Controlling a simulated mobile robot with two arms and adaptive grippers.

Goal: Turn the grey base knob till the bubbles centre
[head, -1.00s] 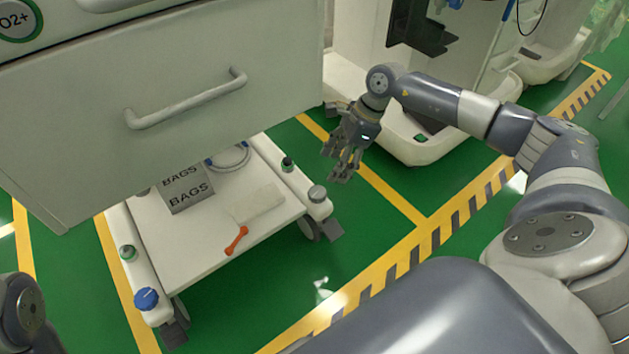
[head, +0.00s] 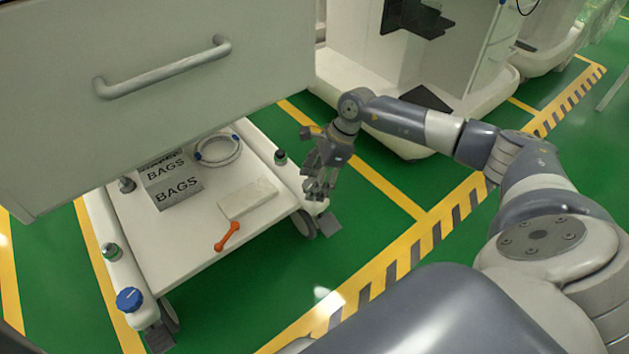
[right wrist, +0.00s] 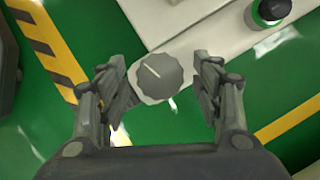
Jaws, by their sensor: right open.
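The grey base knob (right wrist: 160,77) is at the cart base's front right corner. In the right wrist view it is a round, ridged cap with a pale line across its top. My right gripper (head: 319,190) is open, with its fingers on either side of the knob in that view (right wrist: 163,72); no contact is clear. In the head view the fingers largely hide the knob. The bubbles are too small to read. My left gripper is out of view.
A blue knob (head: 129,299) is at the base's front left corner. The shelf (head: 175,250) holds boxes marked BAGS (head: 178,190), a coiled tube (head: 219,149), a pale block (head: 248,199) and an orange tool (head: 227,236). The drawer handle (head: 165,68) juts out above.

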